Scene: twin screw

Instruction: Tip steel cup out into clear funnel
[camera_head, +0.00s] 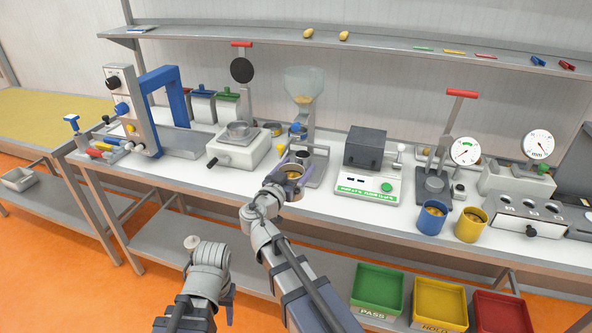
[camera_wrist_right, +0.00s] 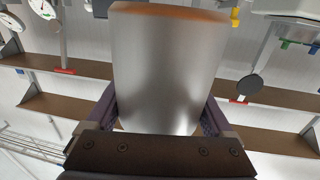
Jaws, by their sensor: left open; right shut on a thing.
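The steel cup (camera_head: 291,172) is held by my right gripper (camera_head: 287,178), which is shut around its sides. The cup looks close to upright, and yellowish-brown contents show in its mouth in the head view. It fills the middle of the right wrist view (camera_wrist_right: 167,70) between the two fingers. The clear funnel (camera_head: 304,79) stands behind and above the cup on a grey stand, with yellow material in its lower part. The cup is apart from the funnel. My left gripper (camera_head: 208,257) is open, low in front of the bench; its fingers are hard to make out.
A white balance-like box (camera_head: 238,147) is left of the funnel stand, and a dark-topped green-labelled device (camera_head: 368,168) is right. Blue (camera_head: 431,218) and yellow (camera_head: 470,225) cups stand farther right. A shelf (camera_head: 380,49) runs behind. Green, yellow and red bins sit below the bench.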

